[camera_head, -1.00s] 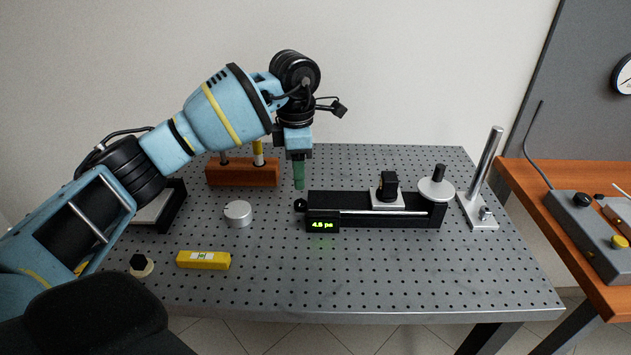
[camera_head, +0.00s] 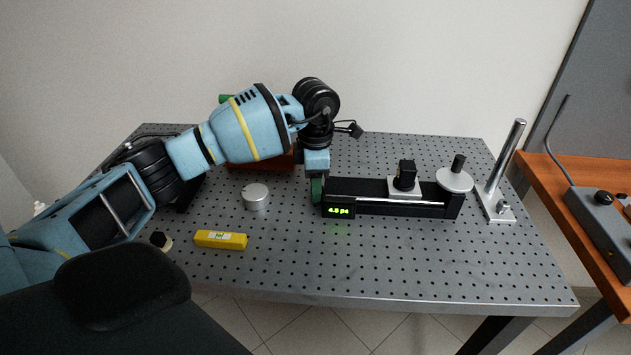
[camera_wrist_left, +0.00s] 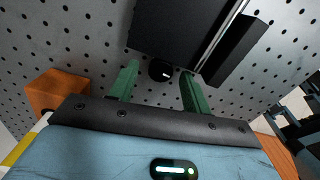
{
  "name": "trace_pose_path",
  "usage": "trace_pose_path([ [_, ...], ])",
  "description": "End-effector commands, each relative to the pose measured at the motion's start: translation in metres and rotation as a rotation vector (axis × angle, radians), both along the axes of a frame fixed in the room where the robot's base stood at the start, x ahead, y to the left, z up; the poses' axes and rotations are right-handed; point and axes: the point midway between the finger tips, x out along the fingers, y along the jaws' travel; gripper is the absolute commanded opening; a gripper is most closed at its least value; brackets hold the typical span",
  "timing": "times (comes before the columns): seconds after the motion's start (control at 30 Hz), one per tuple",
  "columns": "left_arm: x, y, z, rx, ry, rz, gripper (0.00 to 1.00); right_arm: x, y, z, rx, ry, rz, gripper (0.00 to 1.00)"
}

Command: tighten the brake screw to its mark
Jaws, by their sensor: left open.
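The brake screw (camera_wrist_left: 160,71) is a round black knob with a small white mark, at the end of the black delay stage (camera_head: 370,208). In the wrist view it sits between the two green fingers of my left gripper (camera_head: 316,198). The fingers are open, with a gap on both sides of the knob. In the head view the gripper points down at the stage's left end and hides the knob. A green display (camera_head: 338,211) on the stage reads about 4.8 ps; the last digit is hard to read. My right gripper is out of view.
On the stage are a black-mounted optic (camera_head: 405,175) and a grey disc (camera_head: 454,180) with a black post. A steel post (camera_head: 505,160) stands to the right. A silver cylinder (camera_head: 256,197) and a yellow level (camera_head: 220,240) lie to the left. The front of the perforated table is clear.

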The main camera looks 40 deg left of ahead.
Motion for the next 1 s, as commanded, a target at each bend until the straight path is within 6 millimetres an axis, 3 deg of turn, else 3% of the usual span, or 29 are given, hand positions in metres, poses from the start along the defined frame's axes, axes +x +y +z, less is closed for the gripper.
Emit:
trace_pose_path([
  [0.2, 0.0001, -0.0001, -0.0005, 0.0, 0.0, 0.0, 0.48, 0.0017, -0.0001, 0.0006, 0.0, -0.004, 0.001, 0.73],
  [0.57, 0.0001, -0.0001, -0.0002, 0.0, 0.0, 0.0, 0.04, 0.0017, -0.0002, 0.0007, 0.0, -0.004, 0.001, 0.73],
  [0.77, 0.0004, 0.0002, 0.0001, 0.001, -0.001, -0.056, 0.04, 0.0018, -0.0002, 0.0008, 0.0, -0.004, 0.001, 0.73],
  [1.0, 0.0009, 0.0005, -0.0005, 0.002, 0.001, -0.276, 0.04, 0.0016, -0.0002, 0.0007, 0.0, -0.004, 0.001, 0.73],
])
